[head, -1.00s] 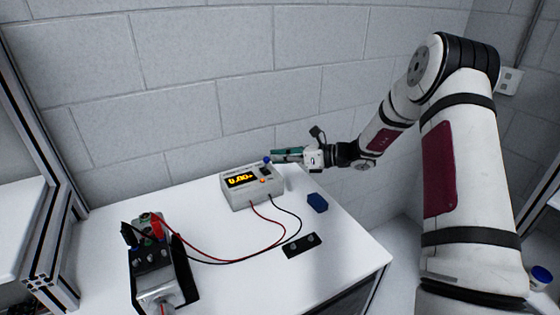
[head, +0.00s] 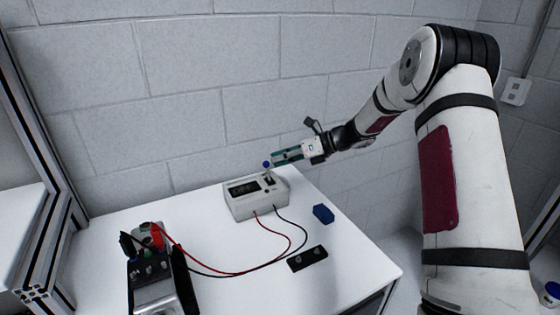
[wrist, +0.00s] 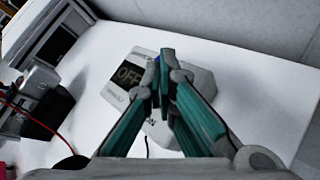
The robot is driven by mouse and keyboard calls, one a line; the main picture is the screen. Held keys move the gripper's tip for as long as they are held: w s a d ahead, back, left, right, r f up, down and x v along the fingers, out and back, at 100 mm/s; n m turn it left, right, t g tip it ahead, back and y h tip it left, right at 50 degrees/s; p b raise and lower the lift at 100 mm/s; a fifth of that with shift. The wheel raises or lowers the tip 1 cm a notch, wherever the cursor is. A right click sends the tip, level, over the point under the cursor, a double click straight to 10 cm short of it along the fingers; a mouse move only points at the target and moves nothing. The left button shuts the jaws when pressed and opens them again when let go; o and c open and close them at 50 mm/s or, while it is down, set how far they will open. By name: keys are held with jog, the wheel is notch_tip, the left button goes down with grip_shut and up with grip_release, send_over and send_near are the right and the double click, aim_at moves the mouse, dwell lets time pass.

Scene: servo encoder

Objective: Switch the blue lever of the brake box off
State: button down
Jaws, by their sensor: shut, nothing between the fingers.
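The brake box (head: 253,208) is a pale grey box at the back of the white table, with a dark display on top. Its blue lever knob (head: 266,164) sits above the back right of the box, tilted left. My gripper (head: 275,160) has teal fingers, is shut and empty, and is just right of the knob; I cannot tell if they touch. In the wrist view, the box (wrist: 117,95) shows the word OFF on its dark display (wrist: 128,73). The shut fingertips (wrist: 166,62) hide most of the lever, leaving a bit of blue beside them.
A red and a black cable run from the box to a motor unit (head: 155,275) at the front left. A blue block (head: 323,214) and a black plate (head: 307,259) lie right of the cables. The wall (head: 190,110) is close behind the table.

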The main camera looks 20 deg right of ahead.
jog(key=shift+r, duration=0.45)
jog(key=v, duration=1.2)
jog(key=shift+a, duration=0.1)
